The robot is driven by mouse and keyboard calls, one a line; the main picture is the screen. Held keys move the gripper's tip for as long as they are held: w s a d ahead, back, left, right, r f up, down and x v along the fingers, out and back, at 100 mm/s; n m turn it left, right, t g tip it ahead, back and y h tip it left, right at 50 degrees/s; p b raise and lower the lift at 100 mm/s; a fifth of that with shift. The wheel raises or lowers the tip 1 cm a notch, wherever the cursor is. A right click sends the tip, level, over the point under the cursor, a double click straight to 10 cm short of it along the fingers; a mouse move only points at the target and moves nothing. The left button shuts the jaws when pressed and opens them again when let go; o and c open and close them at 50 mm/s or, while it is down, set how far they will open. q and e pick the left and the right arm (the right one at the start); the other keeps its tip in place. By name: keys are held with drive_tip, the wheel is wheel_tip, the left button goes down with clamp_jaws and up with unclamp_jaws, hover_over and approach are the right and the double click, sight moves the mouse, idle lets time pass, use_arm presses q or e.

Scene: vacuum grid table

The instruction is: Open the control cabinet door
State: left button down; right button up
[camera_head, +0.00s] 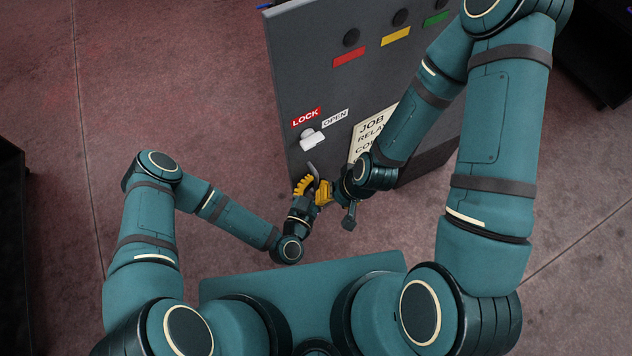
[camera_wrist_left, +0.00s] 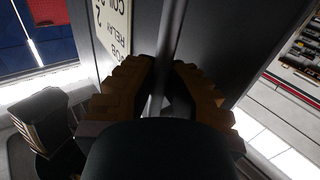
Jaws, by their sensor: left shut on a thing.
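The control cabinet door (camera_head: 300,60) is a grey panel at top centre, with its left edge toward me. I cannot tell whether there is a gap at that edge. A pale lock knob (camera_head: 313,140) sits under the LOCK and OPEN labels. Below it is a grey bar handle (camera_head: 312,167), which runs up the middle of the left wrist view (camera_wrist_left: 172,40). My left gripper (camera_head: 306,184) has its yellow fingers shut on the handle, one on each side. My right gripper (camera_head: 324,192) is close beside it to the right; its jaw opening is unclear.
A cream label plate (camera_head: 368,133) is on the door, partly hidden by my right arm. Red, yellow and green tags (camera_head: 396,36) with dark round buttons run along the top. Dark furniture (camera_head: 12,220) stands at the far left. The floor left of the door is clear.

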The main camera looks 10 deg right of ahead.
use_arm(q)
drive_tip(key=shift+s+f, duration=0.1)
drive_tip(key=shift+s, duration=0.2)
idle(0.4)
drive_tip(key=c, duration=1)
unclamp_jaws()
drive_tip(key=shift+s, duration=0.1)
drive_tip(key=v, duration=1.2)
